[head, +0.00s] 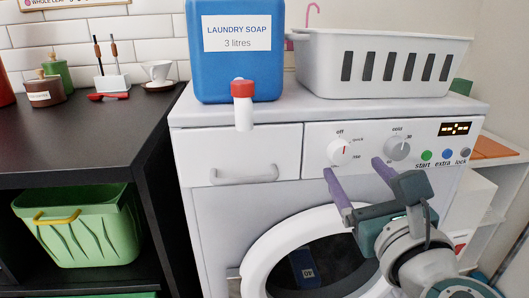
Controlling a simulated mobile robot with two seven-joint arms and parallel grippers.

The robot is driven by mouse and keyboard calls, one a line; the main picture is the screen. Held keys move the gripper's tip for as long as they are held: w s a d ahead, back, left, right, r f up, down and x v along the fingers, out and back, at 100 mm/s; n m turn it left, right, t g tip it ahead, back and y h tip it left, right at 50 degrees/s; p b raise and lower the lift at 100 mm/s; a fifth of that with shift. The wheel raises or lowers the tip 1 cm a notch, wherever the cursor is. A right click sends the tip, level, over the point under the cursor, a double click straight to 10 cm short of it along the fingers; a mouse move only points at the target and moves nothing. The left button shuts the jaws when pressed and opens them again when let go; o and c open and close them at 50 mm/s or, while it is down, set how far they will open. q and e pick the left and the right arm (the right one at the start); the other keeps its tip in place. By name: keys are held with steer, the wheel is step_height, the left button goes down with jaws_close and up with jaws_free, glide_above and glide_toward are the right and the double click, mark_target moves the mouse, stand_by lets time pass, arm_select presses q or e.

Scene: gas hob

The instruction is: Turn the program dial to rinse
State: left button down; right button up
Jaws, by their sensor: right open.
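The program dial (339,150) is a round white knob on the washing machine's front panel, marked off, quick and what looks like rinse. Its red mark sits on the right side of the knob; its exact setting is too small to read. My right gripper (353,168) is open and empty, its two purple fingers pointing up at the panel. The fingertips are just below the dial and a little to its right, apart from it in the picture. My left gripper is not in view.
A second dial (397,148) and the start, extra and lock buttons (444,154) lie to the right. A blue laundry soap container (235,75) and a white basket (375,85) stand on top. The drawer handle (245,176) juts out at left.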

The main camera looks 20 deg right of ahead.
mark_target(342, 155)
steer(key=x, duration=0.5)
steer(key=shift+b, duration=0.35)
jaws_close()
